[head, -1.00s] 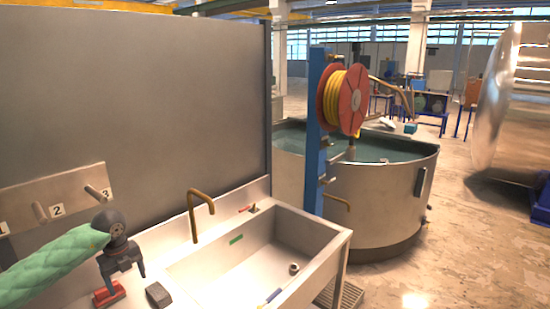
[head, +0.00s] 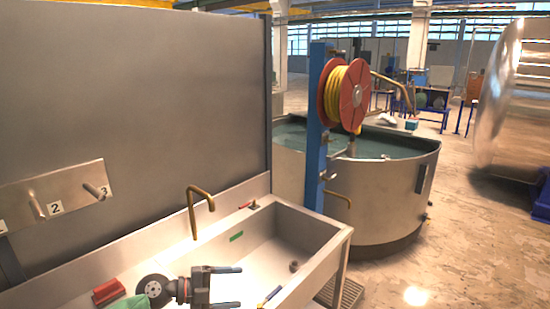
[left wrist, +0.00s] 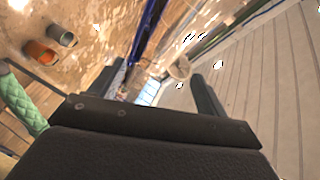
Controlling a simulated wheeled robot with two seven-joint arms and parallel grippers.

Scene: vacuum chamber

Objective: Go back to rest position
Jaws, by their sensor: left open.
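My left gripper (head: 236,288) is low in the head view, over the left part of the sink unit, with its two fingers apart and pointing right toward the basin. Nothing is between the fingers. Part of my green-sleeved left arm shows at the bottom edge. In the left wrist view the two dark fingers (left wrist: 170,85) are spread with nothing between them. My right gripper is in neither view.
A steel sink (head: 290,245) with a brass faucet (head: 197,208) is in front. A red block (head: 109,292) lies on the counter left of the gripper. A numbered peg rack (head: 60,197) hangs on the grey wall. A round water tank (head: 385,200) and a hose reel (head: 345,95) stand beyond.

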